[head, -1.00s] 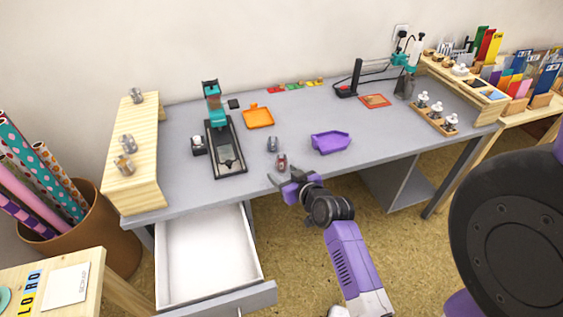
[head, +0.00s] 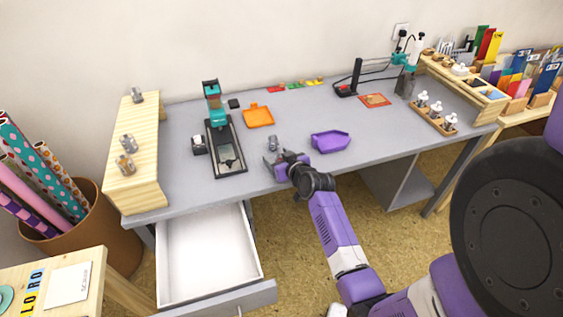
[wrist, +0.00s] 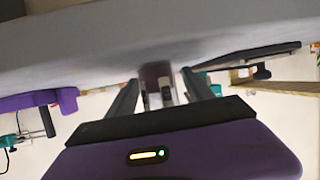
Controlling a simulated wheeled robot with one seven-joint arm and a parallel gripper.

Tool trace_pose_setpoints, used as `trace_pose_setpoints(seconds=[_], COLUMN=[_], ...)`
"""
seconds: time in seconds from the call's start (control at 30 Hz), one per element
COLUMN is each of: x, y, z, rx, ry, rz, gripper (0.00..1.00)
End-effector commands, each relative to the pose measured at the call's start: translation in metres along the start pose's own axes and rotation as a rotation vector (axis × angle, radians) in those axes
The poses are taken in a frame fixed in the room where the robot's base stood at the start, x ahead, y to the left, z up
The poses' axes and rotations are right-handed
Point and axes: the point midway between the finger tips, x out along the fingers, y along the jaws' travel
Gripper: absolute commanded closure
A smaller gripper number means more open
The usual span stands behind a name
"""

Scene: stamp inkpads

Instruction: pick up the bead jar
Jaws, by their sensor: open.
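A small jar with reddish-brown contents (wrist: 155,74) stands on the grey desk (head: 180,187) near its front edge. I take it to be the bead jar. In the wrist view it is between the two fingers of my gripper (wrist: 160,84), with a gap visible on at least the right side. In the head view my gripper (head: 276,158) is low over the desk and hides this jar. The fingers are open. A second, greyish jar (head: 272,143) stands just behind my gripper.
A purple tray (head: 330,141) lies right of my gripper and an orange tray (head: 258,116) behind it. A teal-topped press (head: 226,150) stands to the left. More jars stand on a wooden shelf (head: 143,168). An open drawer (head: 207,255) juts out below the desk.

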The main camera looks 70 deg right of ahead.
Motion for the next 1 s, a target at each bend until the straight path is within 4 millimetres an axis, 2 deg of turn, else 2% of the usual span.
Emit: trace_pose_setpoints(seconds=[0.13, 0.43, 0.77, 1.0], x=[0.0, -0.001, -0.001, -0.01], y=[0.0, 0.0, 0.0, -0.001], z=[0.0, 0.0, -0.002, -0.023], rx=[0.0, 0.0, 0.0, -0.002], ry=[0.0, 0.0, 0.001, 0.003], rz=[0.0, 0.0, 0.0, -0.001], gripper=[0.4, 0.99, 1.0, 1.0])
